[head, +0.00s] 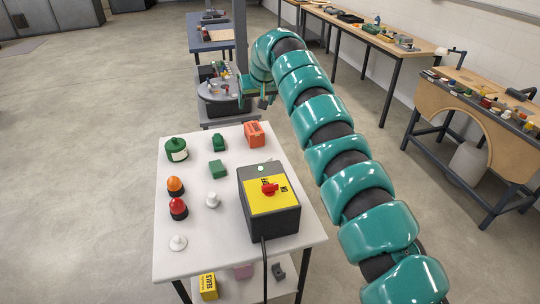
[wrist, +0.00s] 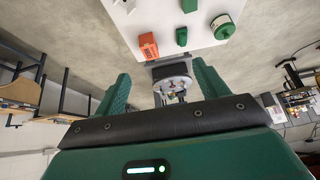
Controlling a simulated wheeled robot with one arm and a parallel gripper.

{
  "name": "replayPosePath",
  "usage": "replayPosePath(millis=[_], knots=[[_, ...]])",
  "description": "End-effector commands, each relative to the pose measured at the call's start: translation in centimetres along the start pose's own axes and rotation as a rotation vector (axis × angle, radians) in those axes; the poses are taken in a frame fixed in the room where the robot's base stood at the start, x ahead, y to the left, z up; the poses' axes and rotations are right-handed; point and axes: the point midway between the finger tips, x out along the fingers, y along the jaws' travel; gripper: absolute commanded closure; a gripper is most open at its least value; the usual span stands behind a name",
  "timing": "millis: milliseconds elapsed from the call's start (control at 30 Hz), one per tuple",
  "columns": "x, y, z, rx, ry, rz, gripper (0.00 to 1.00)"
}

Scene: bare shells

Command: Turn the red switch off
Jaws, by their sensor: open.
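The red switch (head: 269,188) is a small red knob on a yellow plate on top of a dark grey box (head: 270,215). The box stands at the right side of a white table, with a small green light (head: 261,168) near its back edge. My gripper (head: 262,100) is beyond the table's back edge, well apart from the switch and partly hidden by my arm. In the wrist view my gripper (wrist: 161,70) has its two green fingers spread with nothing between them. The switch is not visible in the wrist view.
The white table (head: 190,245) also holds an orange block (head: 254,134), green blocks (head: 218,142), a green canister (head: 176,149), an orange dome (head: 175,187) and a red dome (head: 178,208). A black cable hangs from the box's front. Workbenches stand at the right; open floor lies left.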

Motion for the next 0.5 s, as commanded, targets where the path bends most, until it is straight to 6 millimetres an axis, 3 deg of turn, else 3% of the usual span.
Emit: replayPosePath(millis=[33, 100, 200, 333, 500], knots=[[0.6, 0.2, 2.8, 0.004, -0.109, 0.005, 0.27], [0.8, 0.3, 6.1, 0.009, -0.242, 0.011, 0.27], [0.2, 0.5, 9.6, 0.012, -0.39, 0.019, 0.27], [-0.5, 0.6, 12.3, 0.016, -0.506, 0.026, 0.27], [-0.6, 0.7, 13.5, 0.018, -0.553, 0.031, 0.27]])
